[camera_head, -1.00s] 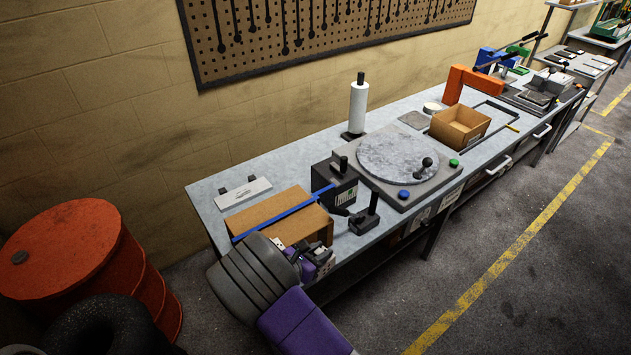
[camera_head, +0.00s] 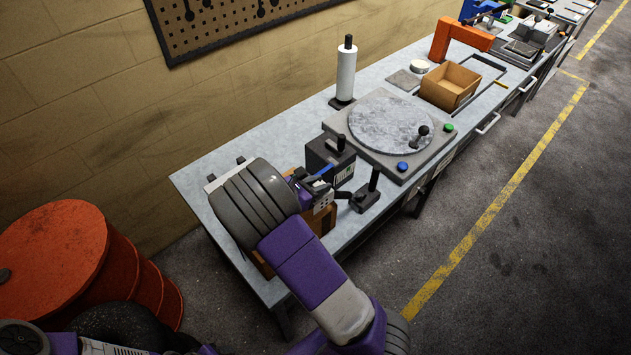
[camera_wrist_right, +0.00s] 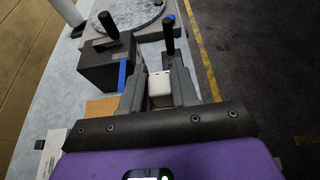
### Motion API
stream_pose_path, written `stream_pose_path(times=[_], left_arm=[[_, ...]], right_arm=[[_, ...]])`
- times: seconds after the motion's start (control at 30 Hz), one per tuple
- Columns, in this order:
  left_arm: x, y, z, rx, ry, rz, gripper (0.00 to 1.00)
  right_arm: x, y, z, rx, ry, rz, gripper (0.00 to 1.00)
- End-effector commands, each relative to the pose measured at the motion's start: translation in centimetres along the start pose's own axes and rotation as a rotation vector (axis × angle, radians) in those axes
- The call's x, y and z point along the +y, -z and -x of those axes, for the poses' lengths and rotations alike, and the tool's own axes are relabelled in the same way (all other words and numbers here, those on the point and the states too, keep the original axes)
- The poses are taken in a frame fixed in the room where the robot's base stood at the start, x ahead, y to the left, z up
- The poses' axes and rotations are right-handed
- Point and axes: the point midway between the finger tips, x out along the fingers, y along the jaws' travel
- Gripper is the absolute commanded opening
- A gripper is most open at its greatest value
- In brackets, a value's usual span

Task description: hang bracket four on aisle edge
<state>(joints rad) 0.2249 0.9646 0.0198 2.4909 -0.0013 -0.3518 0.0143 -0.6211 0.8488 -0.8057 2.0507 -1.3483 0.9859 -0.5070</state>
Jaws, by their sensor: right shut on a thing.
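My right gripper (camera_head: 318,190) is over the near end of the bench, above the cardboard box. In the right wrist view its two fingers (camera_wrist_right: 160,92) are closed on a small white block-like piece (camera_wrist_right: 160,88), which I take to be the bracket. No number on it can be read, and its lower part is hidden. In the head view the piece is mostly hidden by the hand. The bench (camera_head: 262,142) has a long edge facing the aisle and its yellow line (camera_head: 500,200). My left gripper is not in view.
Near the hand are a black box (camera_head: 322,160), a black stand with an upright handle (camera_head: 364,195) and the cardboard box (camera_head: 322,222). A turntable (camera_head: 388,122), white roll (camera_head: 346,75) and open carton (camera_head: 450,86) stand farther along. An orange drum (camera_head: 75,255) is left.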

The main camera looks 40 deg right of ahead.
Motion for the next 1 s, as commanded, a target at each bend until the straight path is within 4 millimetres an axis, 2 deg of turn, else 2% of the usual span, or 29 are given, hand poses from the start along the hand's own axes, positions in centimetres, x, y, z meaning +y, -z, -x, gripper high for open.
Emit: stream_pose_path(times=[0.27,1.0], left_arm=[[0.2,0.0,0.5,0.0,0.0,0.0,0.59],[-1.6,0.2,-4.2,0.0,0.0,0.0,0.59]], right_arm=[[0.0,0.0,0.2,0.002,-0.001,0.002,0.0],[0.0,6.3,-2.4,0.002,-0.001,0.002,0.0]])
